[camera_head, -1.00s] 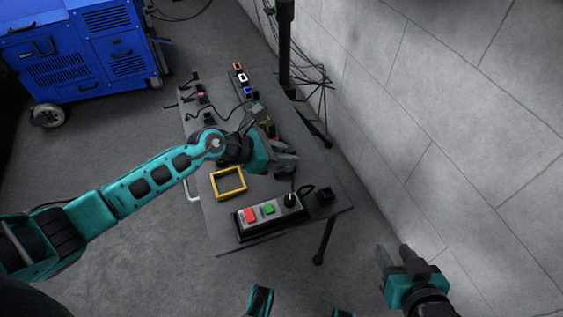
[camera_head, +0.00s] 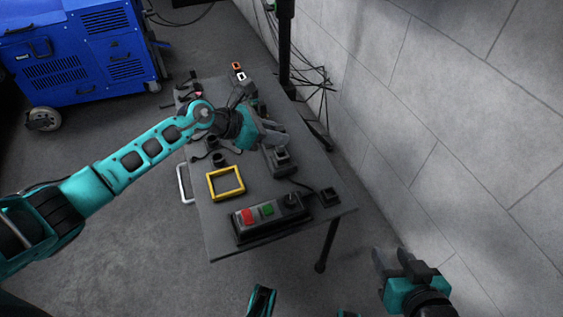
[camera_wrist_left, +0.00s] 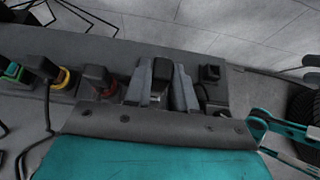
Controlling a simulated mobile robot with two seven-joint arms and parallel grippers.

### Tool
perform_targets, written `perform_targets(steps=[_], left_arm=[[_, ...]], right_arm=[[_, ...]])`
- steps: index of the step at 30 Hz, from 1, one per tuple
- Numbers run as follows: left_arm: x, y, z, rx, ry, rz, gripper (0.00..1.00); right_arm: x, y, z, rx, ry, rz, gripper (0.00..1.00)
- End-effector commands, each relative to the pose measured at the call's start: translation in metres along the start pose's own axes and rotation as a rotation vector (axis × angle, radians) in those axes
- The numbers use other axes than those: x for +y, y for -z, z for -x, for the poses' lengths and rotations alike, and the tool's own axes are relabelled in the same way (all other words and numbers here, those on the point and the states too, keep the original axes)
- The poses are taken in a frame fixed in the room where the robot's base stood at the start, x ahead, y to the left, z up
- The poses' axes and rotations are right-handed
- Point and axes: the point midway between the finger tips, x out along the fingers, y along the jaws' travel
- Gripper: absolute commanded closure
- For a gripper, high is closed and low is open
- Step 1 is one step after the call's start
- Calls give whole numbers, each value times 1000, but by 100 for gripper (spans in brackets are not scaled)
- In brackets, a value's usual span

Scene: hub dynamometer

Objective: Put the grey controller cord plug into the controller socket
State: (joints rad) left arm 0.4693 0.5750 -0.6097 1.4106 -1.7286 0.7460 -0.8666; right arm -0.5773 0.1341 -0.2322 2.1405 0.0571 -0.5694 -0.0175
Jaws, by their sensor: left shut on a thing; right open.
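My left gripper (camera_head: 270,138) is over the right side of the grey table. In the left wrist view its fingers (camera_wrist_left: 162,88) are shut on a dark grey block-shaped plug (camera_wrist_left: 160,72), which I take to be the controller cord plug. The fingers hide its lower part, so I cannot tell whether it sits in a socket. A dark block with a paler top (camera_head: 281,155) stands just below the fingertips in the head view. I cannot make out the controller socket for certain. My right gripper (camera_head: 398,262) is open and empty, off the table at lower right.
A control box (camera_head: 270,216) with red and green buttons is at the table's near edge. A yellow frame (camera_head: 226,182) lies to the left. Plugs with yellow (camera_wrist_left: 65,78) and red (camera_wrist_left: 104,90) rings stand close beside the left fingers.

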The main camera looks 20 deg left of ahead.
Motion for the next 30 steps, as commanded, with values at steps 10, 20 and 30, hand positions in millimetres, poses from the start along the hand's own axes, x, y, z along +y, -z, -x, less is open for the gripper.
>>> perform_targets(steps=[10, 20, 30], left_arm=[[4, -1, 0, -1, 0, 0, 100], [4, -3, -4, 0, -1, 0, 100], [4, 3, -8, 0, 0, 0, 100]], right_arm=[[-2, 3, -1, 8, 6, 1, 57], [0, 3, -1, 9, 4, 4, 57], [2, -6, -6, 2, -1, 6, 57]])
